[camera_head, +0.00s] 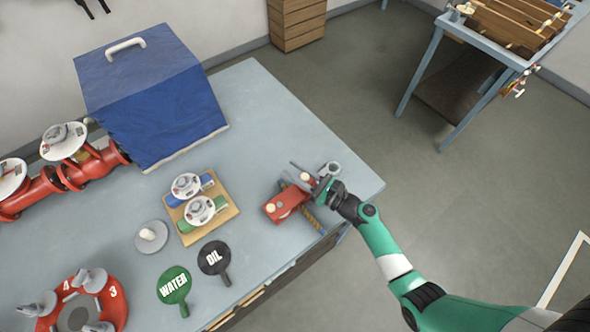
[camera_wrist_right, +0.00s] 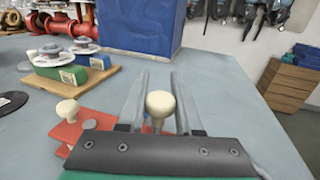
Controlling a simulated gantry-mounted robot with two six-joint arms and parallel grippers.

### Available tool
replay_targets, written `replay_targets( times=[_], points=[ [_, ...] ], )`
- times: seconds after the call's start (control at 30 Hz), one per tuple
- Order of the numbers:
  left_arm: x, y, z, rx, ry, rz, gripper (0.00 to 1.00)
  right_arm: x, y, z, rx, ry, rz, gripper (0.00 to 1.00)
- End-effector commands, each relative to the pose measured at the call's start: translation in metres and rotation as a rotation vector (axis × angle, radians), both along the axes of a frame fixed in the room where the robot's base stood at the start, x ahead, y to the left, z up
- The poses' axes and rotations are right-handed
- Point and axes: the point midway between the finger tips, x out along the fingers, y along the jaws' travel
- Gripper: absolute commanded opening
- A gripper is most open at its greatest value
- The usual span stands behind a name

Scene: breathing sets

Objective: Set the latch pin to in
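A red block (camera_head: 287,204) with cream knobs lies near the right front of the grey-blue table. It is partly hidden by my right gripper. In the right wrist view, one cream knob (camera_wrist_right: 67,111) stands on the red block (camera_wrist_right: 68,136) to the left. Another cream knob (camera_wrist_right: 160,104) stands between the fingers of my right gripper (camera_wrist_right: 160,85). The fingers are open, one on each side of this knob, with small gaps visible. My right gripper also shows over the block in the head view (camera_head: 305,175). Which knob is the latch pin I cannot tell. My left gripper is out of view.
A wooden board (camera_head: 228,212) with blue and green valves stands to the left. The WATER (camera_head: 173,285) and OIL (camera_head: 214,258) paddles lie in front. A blue covered box (camera_head: 150,95) stands behind. The table's back right is clear.

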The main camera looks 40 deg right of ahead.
Motion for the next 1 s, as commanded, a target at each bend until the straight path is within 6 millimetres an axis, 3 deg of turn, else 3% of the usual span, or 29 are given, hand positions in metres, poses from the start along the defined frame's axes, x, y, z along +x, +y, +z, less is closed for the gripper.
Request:
replay_targets(
  times=[0.03,0.17,1.0],
  points=[
    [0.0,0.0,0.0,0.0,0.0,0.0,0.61,-0.0001,0.0,0.0,0.0,0.0,0.0,0.21],
    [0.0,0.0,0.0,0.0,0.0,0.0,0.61,-0.0002,0.0,0.0,0.0,0.0,0.0,0.0],
    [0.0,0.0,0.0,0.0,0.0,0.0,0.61,-0.0002,0.0,0.0001,0.0,0.0,0.0,0.0]
  ],
)
